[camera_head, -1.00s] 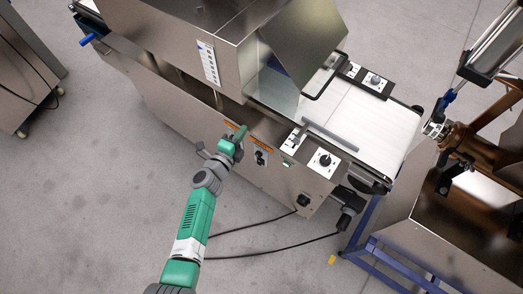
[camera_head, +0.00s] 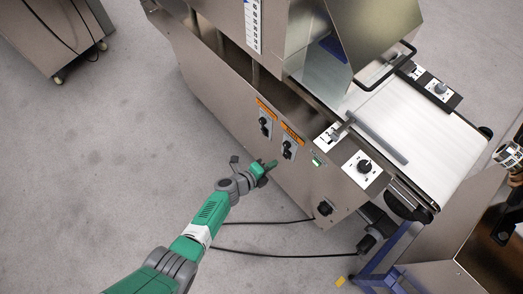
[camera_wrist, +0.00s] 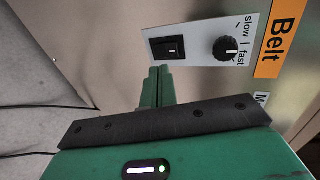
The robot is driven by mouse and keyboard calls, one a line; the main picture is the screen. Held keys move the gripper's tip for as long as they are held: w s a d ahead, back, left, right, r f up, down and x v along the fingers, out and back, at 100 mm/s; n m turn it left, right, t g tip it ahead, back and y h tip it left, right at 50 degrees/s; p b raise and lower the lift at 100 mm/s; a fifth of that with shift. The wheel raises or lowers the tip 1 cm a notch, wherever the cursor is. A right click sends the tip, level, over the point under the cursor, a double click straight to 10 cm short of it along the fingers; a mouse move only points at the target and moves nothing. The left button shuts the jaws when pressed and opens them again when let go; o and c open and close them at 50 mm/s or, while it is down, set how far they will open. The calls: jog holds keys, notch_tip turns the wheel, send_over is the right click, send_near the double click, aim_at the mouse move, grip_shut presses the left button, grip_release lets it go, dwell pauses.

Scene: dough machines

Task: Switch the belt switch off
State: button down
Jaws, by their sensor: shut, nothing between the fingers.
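The belt switch (camera_wrist: 168,48) is a black rocker on a white plate in the wrist view. Beside it is a black knob (camera_wrist: 229,48) marked slow and fast, and an orange Belt label (camera_wrist: 282,38). My green gripper (camera_wrist: 158,76) is shut and empty, its fingertips just below the plate with the rocker above them. I cannot tell which way the rocker is set. In the head view my gripper (camera_head: 273,164) is by the machine's front panel, below two small control plates with orange labels. The lettering there is too small to read.
The steel machine (camera_head: 225,115) carries a white conveyor belt (camera_head: 420,125). Knob plates (camera_head: 364,167) and a green button (camera_head: 316,162) are right of my gripper. Black cables (camera_head: 270,255) cross the floor. Open grey floor (camera_head: 100,170) lies to the left.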

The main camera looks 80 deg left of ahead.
aim_at(286, 157)
jog(key=b+x, duration=0.2)
jog(key=x, duration=0.2)
jog(key=shift+w+f+b, duration=0.1)
jog(key=shift+f+b, duration=0.15)
jog(key=shift+b, duration=0.15)
jog(key=shift+w+a, duration=0.25)
jog(key=shift+w, duration=0.1)
jog(key=shift+r, duration=0.1)
jog(key=shift+f+b, duration=0.65)
jog(key=shift+f, duration=0.25)
jog(key=shift+w+r, duration=0.1)
